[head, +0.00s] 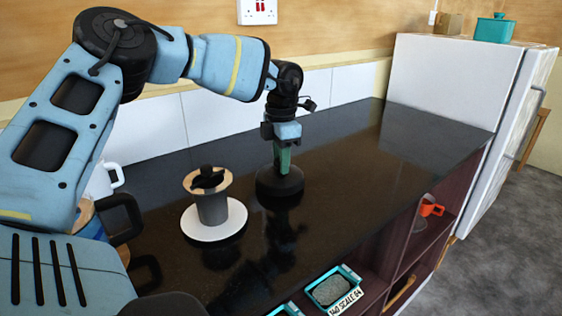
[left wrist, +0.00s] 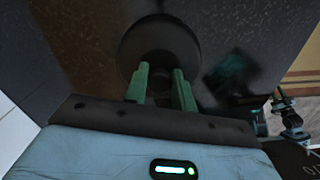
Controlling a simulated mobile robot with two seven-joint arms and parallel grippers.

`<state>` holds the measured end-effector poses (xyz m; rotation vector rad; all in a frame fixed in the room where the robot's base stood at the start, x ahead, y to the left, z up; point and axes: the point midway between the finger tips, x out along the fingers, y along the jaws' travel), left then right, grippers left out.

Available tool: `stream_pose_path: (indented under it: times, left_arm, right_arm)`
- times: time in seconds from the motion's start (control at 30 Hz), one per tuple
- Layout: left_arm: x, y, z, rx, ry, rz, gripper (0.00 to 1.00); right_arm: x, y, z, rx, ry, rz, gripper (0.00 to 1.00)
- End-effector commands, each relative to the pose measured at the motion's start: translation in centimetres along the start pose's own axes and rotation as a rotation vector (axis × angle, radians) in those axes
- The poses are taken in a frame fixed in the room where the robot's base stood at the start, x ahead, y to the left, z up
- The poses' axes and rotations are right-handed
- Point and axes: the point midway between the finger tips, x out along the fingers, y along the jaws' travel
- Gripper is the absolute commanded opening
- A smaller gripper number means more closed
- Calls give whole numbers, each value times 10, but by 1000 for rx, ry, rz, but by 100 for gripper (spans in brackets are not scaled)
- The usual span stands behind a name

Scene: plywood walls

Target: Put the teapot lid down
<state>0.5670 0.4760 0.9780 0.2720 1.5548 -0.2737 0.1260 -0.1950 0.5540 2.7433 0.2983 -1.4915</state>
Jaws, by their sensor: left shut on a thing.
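The teapot lid (head: 280,184) is a dark round disc at the black counter, right of centre. It also shows as a dark circle at the top of the left wrist view (left wrist: 158,42). My left gripper (head: 284,165) points straight down over its middle. Its green fingers (left wrist: 160,82) are shut on the lid's grip, which they mostly hide. The lid looks level and at or very close to the counter top; I cannot tell if it touches.
A grey vessel with a tan rim and dark top (head: 212,204) stands on a white saucer (head: 222,230) left of the lid. A white mug (head: 102,181) is behind my left arm. The black counter (head: 350,155) is clear right of the lid. A white fridge (head: 455,85) stands beyond.

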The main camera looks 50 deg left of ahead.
Motion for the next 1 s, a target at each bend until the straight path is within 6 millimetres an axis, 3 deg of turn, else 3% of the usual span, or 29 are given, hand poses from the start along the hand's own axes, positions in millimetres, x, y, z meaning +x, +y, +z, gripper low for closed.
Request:
stream_pose_path:
  times: [0.47, 0.5, 0.63, 1.0]
  left_arm:
    - [14, 0, 0, 0, -1, 1, 0]
    - [14, 0, 0, 0, -1, 1, 30]
    - [13, 0, 0, 0, -2, 1, 47]
    - [9, 0, 0, 0, -3, 1, 47]
  right_arm:
    - [1, 1, 5, -6, -8, -1, 36]
    - [1, 1, 4, -7, -7, -1, 36]
    - [1, 1, 4, -7, -7, -1, 36]
    - [-2, 1, 0, -7, -2, -1, 36]
